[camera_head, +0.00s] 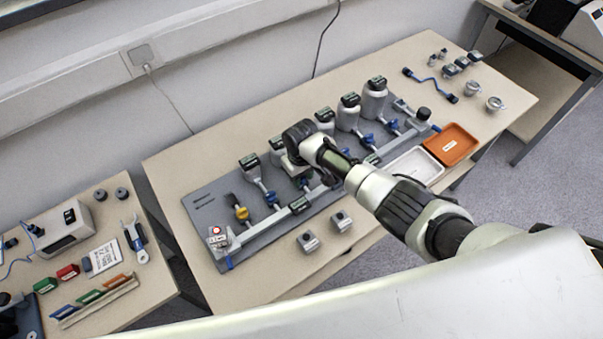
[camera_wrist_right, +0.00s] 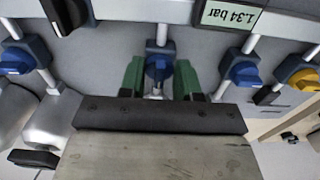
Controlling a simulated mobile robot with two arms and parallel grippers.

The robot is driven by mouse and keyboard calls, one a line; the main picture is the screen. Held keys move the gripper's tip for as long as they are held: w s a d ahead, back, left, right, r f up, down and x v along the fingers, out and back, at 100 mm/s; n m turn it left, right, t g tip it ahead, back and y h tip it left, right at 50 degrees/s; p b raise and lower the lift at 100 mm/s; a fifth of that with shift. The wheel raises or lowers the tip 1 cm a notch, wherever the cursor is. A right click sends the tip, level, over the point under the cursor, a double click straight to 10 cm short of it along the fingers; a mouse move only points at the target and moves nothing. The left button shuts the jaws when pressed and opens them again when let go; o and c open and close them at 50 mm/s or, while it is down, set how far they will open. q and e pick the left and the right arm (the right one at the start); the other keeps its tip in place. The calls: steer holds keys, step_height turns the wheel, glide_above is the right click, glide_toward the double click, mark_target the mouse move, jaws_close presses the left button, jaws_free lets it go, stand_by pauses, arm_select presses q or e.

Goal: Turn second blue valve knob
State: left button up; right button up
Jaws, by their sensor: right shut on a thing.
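A row of valves runs along the grey panel (camera_head: 207,205): one yellow knob (camera_head: 242,213) at the left end and several blue knobs. The blue knob beside the yellow one (camera_head: 271,198) is free. In the right wrist view, my right gripper (camera_wrist_right: 158,78) has green fingertips on both sides of the second blue knob (camera_wrist_right: 158,69) from the yellow one. It is shut on that knob. The first blue knob (camera_wrist_right: 241,73) and the yellow knob (camera_wrist_right: 303,78) show to its right. In the head view my arm covers the gripper's fingertips. My left gripper is out of view.
White bottles (camera_head: 374,103) with dark gauges stand behind the valves, close to my arm. A display reading 1.34 bar (camera_wrist_right: 229,14) is near the knobs. Orange (camera_head: 451,143) and white trays (camera_head: 416,165) lie at the right.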

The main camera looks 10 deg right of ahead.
steer(key=o, duration=0.9)
step_height(320, 180, up, 11)
steer(key=shift+f, duration=0.15)
stand_by(0.5)
